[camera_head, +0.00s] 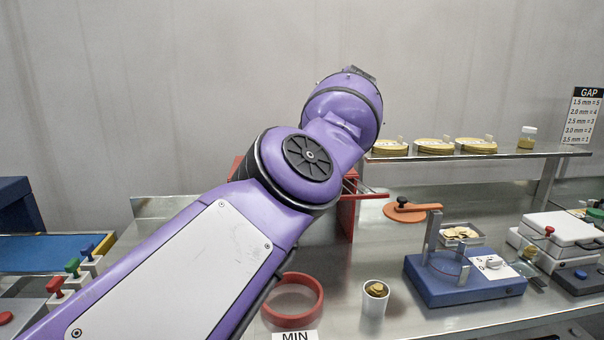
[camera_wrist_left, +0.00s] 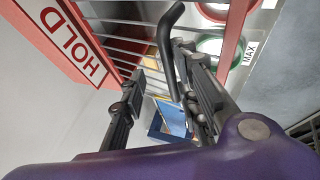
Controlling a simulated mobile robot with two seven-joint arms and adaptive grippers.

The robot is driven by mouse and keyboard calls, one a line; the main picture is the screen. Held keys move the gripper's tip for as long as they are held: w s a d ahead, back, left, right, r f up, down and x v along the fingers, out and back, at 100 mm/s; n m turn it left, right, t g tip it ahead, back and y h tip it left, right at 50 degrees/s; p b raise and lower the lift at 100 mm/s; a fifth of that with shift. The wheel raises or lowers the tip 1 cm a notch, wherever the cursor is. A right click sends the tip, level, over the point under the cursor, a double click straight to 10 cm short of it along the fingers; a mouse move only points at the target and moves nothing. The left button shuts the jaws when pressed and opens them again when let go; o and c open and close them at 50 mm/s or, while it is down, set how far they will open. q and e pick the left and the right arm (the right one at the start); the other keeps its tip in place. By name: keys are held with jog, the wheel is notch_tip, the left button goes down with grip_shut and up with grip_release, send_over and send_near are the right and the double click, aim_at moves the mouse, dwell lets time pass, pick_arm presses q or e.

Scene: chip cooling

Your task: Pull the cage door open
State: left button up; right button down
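The red cage (camera_head: 347,215) stands on the bench in the head view, mostly hidden behind my purple left arm. In the left wrist view I see a red frame (camera_wrist_left: 236,40) with metal bars (camera_wrist_left: 128,45) and a "HOLD" sign (camera_wrist_left: 78,38). A bent black handle (camera_wrist_left: 166,42) stands out in front of the bars. My left gripper (camera_wrist_left: 160,62) is open, and the handle appears between its fingers, closer to the right finger. I cannot tell whether they touch. The left gripper is hidden in the head view. My right gripper is not in view.
A red ring (camera_head: 292,322) and a white cup (camera_head: 374,300) sit at the bench front. A blue fixture (camera_head: 462,290) is to their right. A shelf (camera_head: 520,153) holds several round gold items. Levers (camera_head: 73,268) stand at the left.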

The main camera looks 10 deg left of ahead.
pick_arm(q)
jog(key=v, duration=0.3)
jog(key=s+d, duration=0.5)
jog(key=d, duration=0.5)
jog(key=shift+s+d+f, duration=0.25)
jog(key=shift+s, duration=0.05)
